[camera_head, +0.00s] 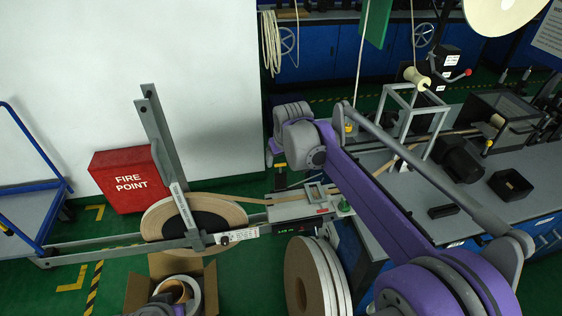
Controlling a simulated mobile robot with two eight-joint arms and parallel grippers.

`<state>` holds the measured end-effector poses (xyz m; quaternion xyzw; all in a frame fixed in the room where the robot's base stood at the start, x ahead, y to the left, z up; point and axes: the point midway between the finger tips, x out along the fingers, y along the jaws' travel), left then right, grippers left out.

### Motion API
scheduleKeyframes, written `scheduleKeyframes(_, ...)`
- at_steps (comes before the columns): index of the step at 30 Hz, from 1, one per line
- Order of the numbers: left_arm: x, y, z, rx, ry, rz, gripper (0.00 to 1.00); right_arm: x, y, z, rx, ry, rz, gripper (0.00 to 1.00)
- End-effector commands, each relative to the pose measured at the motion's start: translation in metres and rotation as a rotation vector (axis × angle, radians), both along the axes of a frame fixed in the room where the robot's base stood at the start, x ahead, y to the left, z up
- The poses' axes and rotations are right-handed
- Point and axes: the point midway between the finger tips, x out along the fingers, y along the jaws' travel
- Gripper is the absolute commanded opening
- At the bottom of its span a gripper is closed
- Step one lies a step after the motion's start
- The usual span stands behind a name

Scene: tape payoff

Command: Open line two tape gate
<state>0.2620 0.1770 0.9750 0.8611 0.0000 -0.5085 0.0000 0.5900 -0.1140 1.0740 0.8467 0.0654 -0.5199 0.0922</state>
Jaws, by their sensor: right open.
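A large tape roll (230,209) with a dark hub lies in a grey payoff frame (95,250). A grey bar (160,140) rises from the frame across the roll; a pale label (180,201) on it is too small to read. Tape runs right from the roll to a small grey guide unit (300,206) with a red mark and a green knob (345,205). I cannot tell which part is the gate. My right gripper (279,180) is open above and left of the guide unit, partly hidden by its own wrist. My left gripper is not clearly seen.
A red fire point box (130,180) stands behind the frame. A blue trolley (30,200) is at left. An open carton (190,272) with rolls and large upright discs (310,280) stand below. A grey workbench (470,215) with machinery fills the right.

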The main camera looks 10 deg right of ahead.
Motion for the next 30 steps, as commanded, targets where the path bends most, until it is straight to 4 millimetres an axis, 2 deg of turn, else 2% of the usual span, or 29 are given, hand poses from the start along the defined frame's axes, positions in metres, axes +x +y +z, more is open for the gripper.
scheduleKeyframes(3, 0.0, 0.0, 0.001, 0.0, -0.001, 0.0, 0.5, -0.012, 0.0, 0.024, 0.0, -0.001, 0.0, 0.81)
scheduleKeyframes(10, 0.001, 0.0, 0.002, 0.0, -0.002, 0.0, 0.5, -0.026, -0.001, 0.054, 0.0, -0.001, 0.0, 0.81)
scheduleKeyframes(15, 0.001, 0.0, 0.002, 0.0, -0.002, 0.0, 0.5, -0.03, -0.001, 0.06, 0.0, -0.001, 0.0, 0.81)
scheduleKeyframes(27, 0.001, 0.0, 0.002, 0.0, -0.002, 0.0, 0.5, -0.03, -0.001, 0.06, 0.0, -0.001, 0.0, 0.81)
scheduleKeyframes(30, 0.001, 0.0, 0.002, 0.0, -0.002, 0.0, 0.5, -0.039, -0.004, 0.059, 0.002, -0.001, -0.007, 0.81)
